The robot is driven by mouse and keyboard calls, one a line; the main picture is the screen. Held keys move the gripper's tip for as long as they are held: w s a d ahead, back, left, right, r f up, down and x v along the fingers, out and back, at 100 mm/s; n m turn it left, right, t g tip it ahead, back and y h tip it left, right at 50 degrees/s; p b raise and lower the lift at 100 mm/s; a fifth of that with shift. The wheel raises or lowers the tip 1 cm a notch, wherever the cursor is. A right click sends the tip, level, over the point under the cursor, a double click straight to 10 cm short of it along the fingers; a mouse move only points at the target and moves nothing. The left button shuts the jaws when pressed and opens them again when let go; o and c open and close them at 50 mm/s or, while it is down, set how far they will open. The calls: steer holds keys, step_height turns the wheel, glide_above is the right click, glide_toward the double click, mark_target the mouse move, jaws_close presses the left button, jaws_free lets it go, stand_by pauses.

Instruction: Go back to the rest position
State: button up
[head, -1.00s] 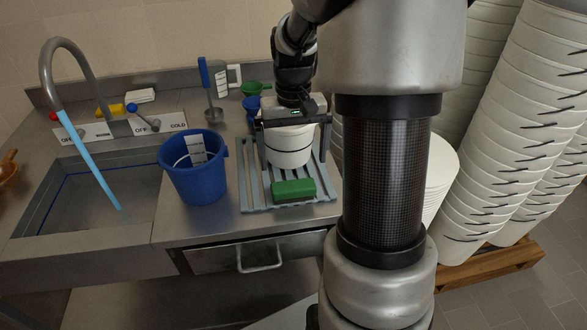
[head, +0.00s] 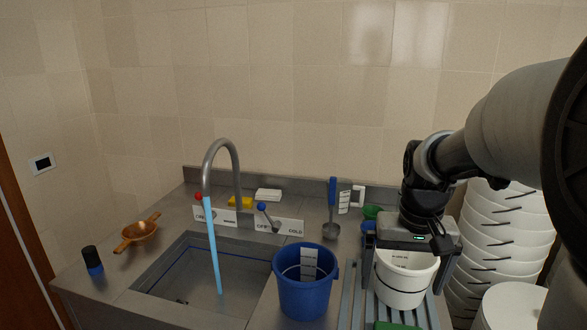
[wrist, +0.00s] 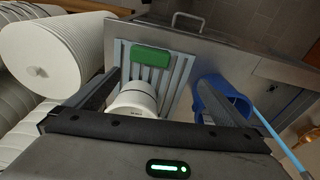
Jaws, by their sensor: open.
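My gripper (head: 408,268) is above the draining rack at the right of the counter, pointing down, with its two fingers spread apart. A white bucket (head: 404,289) stands upright on the rack, below the gripper body and between the fingers. In the wrist view the white bucket (wrist: 133,101) also shows between the fingers, nearer the left one. I cannot tell whether either finger touches it.
A blue bucket (head: 306,295) stands left of the rack (head: 360,305). A green sponge (wrist: 151,54) lies on the rack. Water runs from the tap (head: 219,150) into the sink (head: 165,275). Stacked white buckets (head: 497,215) stand at right.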

steer(key=s+a+r+n+t+p, duration=0.1)
steer(key=s+a+r+t, duration=0.1)
steer(key=s+a+r, duration=0.2)
steer(key=s+a+r+n+t+p, duration=0.1)
steer(key=s+a+r, duration=0.4)
steer(key=s, duration=0.5)
steer(key=shift+r+t+p, duration=0.5)
steer(key=shift+p, duration=0.15)
